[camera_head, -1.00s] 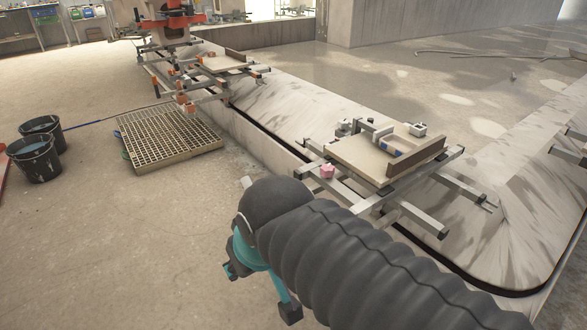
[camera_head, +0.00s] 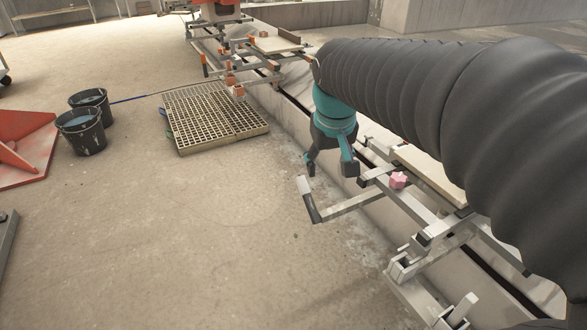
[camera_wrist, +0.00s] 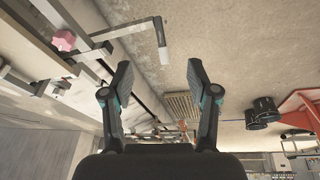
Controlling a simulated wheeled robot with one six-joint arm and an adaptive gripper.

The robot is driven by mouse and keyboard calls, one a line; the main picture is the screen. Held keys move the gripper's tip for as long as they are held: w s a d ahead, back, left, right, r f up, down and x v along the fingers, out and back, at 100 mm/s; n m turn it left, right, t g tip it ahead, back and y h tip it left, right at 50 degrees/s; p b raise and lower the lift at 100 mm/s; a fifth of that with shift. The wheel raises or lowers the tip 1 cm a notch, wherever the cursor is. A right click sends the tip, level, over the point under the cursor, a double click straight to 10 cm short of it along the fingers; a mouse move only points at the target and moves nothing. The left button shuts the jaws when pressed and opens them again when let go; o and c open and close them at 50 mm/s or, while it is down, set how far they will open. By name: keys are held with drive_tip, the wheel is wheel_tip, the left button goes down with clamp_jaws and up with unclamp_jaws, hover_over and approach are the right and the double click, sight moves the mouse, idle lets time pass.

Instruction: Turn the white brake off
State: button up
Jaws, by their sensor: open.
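The white brake appears to be the lever (camera_head: 309,200) with a pale grip and a dark lower part. It stands at the floor-side end of a metal bar reaching out from the near carousel carriage. In the wrist view the lever (camera_wrist: 161,40) is at the top centre, beyond my fingertips. My gripper (camera_head: 330,168) is open and empty, pointing down. In the head view it appears just above and right of the lever. The wrist view shows its fingers (camera_wrist: 159,68) spread wide, with a gap between them and the lever.
A pink star-shaped knob (camera_head: 398,180) sits on the carriage beside the board (camera_head: 430,172). Another pale upright piece (camera_head: 463,308) shows at lower right. A floor grating (camera_head: 212,117) and two dark buckets (camera_head: 82,132) are left. The floor before the lever is clear.

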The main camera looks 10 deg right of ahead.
drive_tip(key=w+a+f+g, duration=0.15)
drive_tip(key=w+f, duration=0.25)
drive_tip(key=w, duration=0.8)
drive_tip(key=n+g+h+b, duration=0.1)
drive_tip(key=g+b, duration=0.1)
approach(302, 181)
drive_tip(key=shift+t, duration=0.25)
drive_tip(key=f, duration=0.4)
drive_tip(key=d+f, duration=0.1)
drive_tip(key=f, duration=0.3)
drive_tip(key=d+f+b, duration=0.1)
drive_tip(key=f, duration=0.2)
drive_tip(key=shift+f, duration=0.4)
clamp_jaws()
